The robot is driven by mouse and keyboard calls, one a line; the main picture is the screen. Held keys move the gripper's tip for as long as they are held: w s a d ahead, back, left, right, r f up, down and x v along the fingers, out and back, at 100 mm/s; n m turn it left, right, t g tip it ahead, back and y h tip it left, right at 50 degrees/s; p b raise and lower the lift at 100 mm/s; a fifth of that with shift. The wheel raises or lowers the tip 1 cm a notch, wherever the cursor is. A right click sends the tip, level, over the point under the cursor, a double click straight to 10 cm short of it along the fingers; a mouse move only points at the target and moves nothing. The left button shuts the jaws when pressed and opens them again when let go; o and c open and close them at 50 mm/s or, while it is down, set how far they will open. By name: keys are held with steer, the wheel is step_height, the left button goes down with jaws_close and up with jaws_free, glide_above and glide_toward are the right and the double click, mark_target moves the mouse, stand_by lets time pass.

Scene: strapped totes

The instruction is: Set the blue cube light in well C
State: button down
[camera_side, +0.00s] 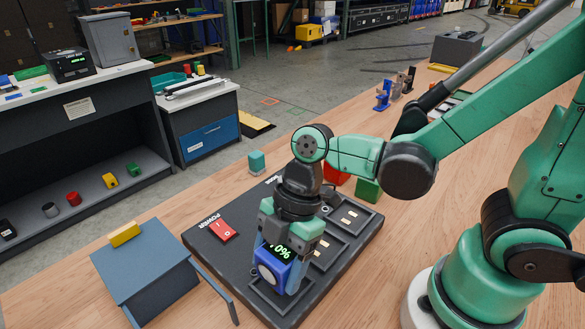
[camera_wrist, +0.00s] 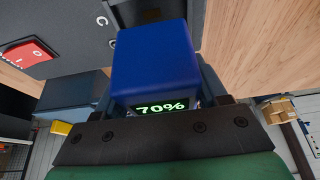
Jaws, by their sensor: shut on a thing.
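The blue cube light (camera_side: 267,272) is held between the fingers of my gripper (camera_side: 278,262), over the near end of the dark board (camera_side: 205,248). In the wrist view the blue cube light (camera_wrist: 155,62) shows a green "70%" display. My gripper is shut on it. I cannot tell whether the cube touches the board.
A red power switch (camera_side: 222,231) sits on the board's left side. A teal cube (camera_side: 257,162) and a green cube (camera_side: 369,190) lie behind the board. The front table is mostly clear.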

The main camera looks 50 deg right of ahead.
steer(key=shift+f, duration=0.45)
stand_by(0.7)
steer(key=shift+f, duration=0.8)
jaws_free()
steer(key=shift+r, duration=4.45)
